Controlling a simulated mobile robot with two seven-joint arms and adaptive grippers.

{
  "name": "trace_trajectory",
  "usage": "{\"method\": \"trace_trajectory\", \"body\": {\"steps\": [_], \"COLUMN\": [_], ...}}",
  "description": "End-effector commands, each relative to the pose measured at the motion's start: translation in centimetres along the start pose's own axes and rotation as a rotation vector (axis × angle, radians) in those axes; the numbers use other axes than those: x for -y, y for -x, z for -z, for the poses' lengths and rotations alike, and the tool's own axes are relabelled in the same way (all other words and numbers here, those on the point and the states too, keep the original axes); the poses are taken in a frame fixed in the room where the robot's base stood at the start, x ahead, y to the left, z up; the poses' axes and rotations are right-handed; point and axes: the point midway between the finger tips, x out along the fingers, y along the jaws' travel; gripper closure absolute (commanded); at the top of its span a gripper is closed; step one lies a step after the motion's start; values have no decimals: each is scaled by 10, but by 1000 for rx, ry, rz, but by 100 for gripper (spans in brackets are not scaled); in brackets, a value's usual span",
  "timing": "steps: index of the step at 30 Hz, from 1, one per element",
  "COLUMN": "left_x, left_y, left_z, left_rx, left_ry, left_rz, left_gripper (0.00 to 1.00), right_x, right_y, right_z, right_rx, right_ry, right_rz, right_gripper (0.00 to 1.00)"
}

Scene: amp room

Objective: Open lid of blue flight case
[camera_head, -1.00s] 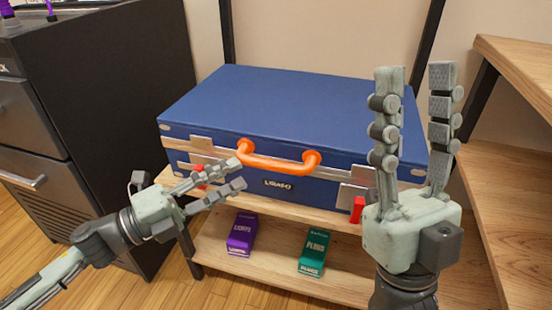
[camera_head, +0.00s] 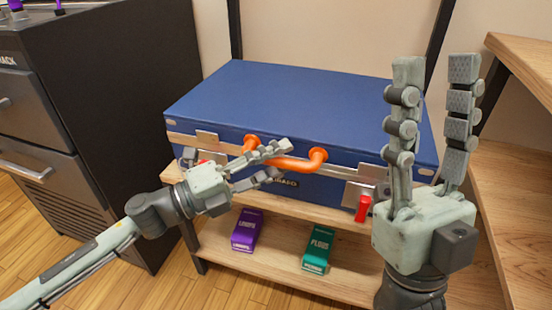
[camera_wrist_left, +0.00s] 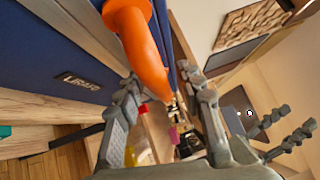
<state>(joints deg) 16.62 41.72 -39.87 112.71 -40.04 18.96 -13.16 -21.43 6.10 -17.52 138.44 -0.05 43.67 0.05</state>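The blue flight case (camera_head: 300,100) lies on the upper wooden shelf with its lid down. Its orange handle (camera_head: 300,163) is on the front. My left gripper (camera_head: 282,160) is open at the handle, one finger above and one below. In the left wrist view the handle (camera_wrist_left: 140,45) runs between the spread fingers (camera_wrist_left: 165,88); I cannot tell whether they touch it. A red latch (camera_head: 363,208) hangs at the case's front right. The left latch is mostly hidden behind my left gripper. My right gripper (camera_head: 433,70) is open, empty and pointing up, in front of the case's right end.
A purple box (camera_head: 247,230) and a green box (camera_head: 319,249) stand on the lower shelf (camera_head: 280,270). A black drawer cabinet (camera_head: 120,90) is at the left. Wooden shelving (camera_head: 515,190) is at the right. The wall is close behind the case.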

Motion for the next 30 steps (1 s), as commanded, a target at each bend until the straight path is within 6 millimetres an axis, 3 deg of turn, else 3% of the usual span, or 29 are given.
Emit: {"method": "trace_trajectory", "body": {"steps": [1,9,23,30], "left_x": [0,0,1,10], "left_y": [0,0,0,-3], "left_z": [0,0,-1,-5], "left_rx": [0,0,0,0], "left_ry": [0,1,2,14], "left_rz": [0,0,-1,-13], "left_gripper": [67,100,100,100], "right_x": [0,0,0,2], "right_y": [0,0,-2,-6], "right_z": [0,0,-1,-23], "right_rx": [0,0,8,148], "right_ry": [0,0,0,-7], "right_rz": [0,0,0,1], "right_gripper": [60,60,60,60]}}
